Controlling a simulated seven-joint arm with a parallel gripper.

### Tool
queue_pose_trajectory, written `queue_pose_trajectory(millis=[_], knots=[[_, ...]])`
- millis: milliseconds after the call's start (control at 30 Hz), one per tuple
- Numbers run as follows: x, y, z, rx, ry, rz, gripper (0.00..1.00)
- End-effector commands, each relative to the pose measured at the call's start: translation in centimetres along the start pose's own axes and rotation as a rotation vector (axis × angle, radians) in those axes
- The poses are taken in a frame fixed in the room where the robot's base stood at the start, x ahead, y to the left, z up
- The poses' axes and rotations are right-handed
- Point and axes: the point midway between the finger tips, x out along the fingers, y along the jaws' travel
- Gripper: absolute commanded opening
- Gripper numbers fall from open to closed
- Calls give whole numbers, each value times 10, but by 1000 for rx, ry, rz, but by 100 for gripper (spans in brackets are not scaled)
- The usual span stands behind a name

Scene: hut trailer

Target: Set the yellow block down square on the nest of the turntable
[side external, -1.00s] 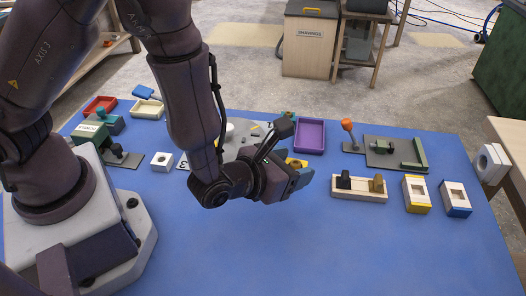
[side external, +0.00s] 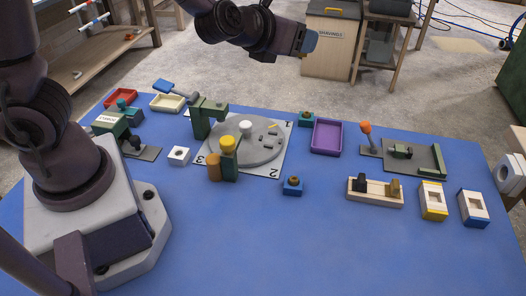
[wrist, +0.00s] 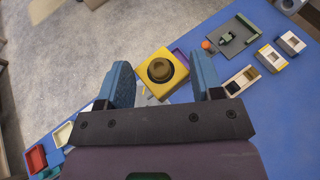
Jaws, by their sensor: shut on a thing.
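My gripper (side external: 309,42) is high above the far side of the table in the side external view. In the wrist view, the yellow block (wrist: 153,58), with a dark round knob on top, is held between its two blue fingers. The side external view does not clearly show the block behind the fingers. The turntable (side external: 238,155) is a grey disc on a white numbered plate, below and to the left of the gripper. Small dark raised pieces and a yellow mark lie on its right part; the nest is too small to make out surely.
The front table is clear.

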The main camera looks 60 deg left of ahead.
Motion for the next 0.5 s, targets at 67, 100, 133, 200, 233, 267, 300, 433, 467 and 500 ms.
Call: queue_pose_trajectory(millis=[67, 100, 133, 200, 233, 267, 300, 433, 467, 500], knots=[[2, -18, -26, 26, 13, -41, 34], [3, -27, -41, 38, 15, -64, 34], [3, -34, -53, 46, 16, -83, 34], [3, -48, -82, 60, 16, -117, 34], [2, -54, -95, 65, 17, -129, 34], [2, -58, -107, 69, 16, -139, 34], [0, -64, -122, 73, 15, -149, 34], [-8, -76, -170, 82, 13, -171, 34], [-10, -78, -181, 84, 12, -174, 34], [-13, -79, -194, 84, 11, -175, 34]])
